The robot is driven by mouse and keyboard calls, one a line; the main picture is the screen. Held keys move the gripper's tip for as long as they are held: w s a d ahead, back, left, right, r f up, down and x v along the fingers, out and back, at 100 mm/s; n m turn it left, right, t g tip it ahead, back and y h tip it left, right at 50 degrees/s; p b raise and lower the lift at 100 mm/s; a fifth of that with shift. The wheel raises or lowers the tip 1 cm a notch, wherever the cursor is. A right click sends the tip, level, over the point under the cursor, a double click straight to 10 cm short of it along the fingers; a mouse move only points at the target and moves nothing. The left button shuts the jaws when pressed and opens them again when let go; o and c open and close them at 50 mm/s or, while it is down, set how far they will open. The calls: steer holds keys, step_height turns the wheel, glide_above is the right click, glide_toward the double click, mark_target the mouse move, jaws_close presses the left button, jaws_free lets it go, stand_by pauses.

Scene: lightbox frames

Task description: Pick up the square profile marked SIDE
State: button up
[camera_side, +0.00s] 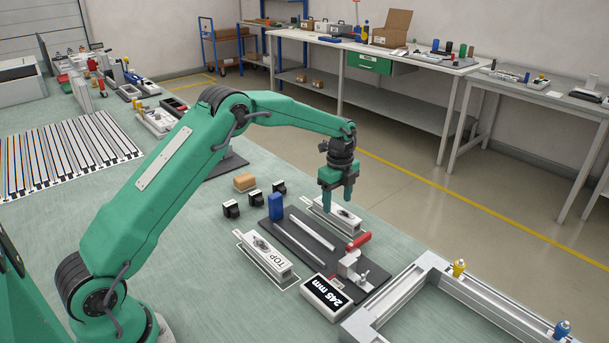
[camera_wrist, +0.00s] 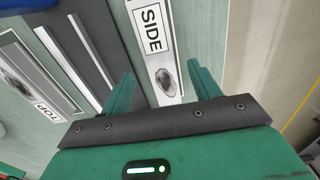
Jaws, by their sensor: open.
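The square profile marked SIDE (camera_wrist: 163,85) is a pale bar with a white label and an oval recess. In the wrist view it lies between my two open fingers, below them. In the side view the SIDE profile (camera_side: 342,220) lies in a white outline at the right of the dark fixture plate, partly behind my fingers. My gripper (camera_side: 338,208) is open and points down over it; I cannot tell the exact height. In the wrist view my gripper (camera_wrist: 158,82) has a finger on each side of the bar, with no contact visible.
The profile marked TOP (camera_side: 265,255) lies left of the dark plate (camera_side: 300,240), which holds thin rods, a blue block (camera_side: 276,206) and a red-handled clamp (camera_side: 352,262). A display reading 245 mm (camera_side: 328,297) and an aluminium frame (camera_side: 420,270) are nearer the camera.

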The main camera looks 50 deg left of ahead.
mark_target(337, 209)
steer(key=shift+f, duration=1.8)
steer(key=c, duration=1.1)
steer(key=shift+c, duration=0.2)
steer(key=shift+r, duration=0.15)
steer(key=shift+r, duration=0.5)
steer(key=r, duration=0.3)
steer(key=shift+d+r, duration=0.15)
steer(key=shift+d, duration=0.05)
steer(key=s+d+r, duration=0.5)
steer(key=d+r, duration=0.1)
steer(key=d, duration=0.4)
steer(key=shift+r, duration=0.2)
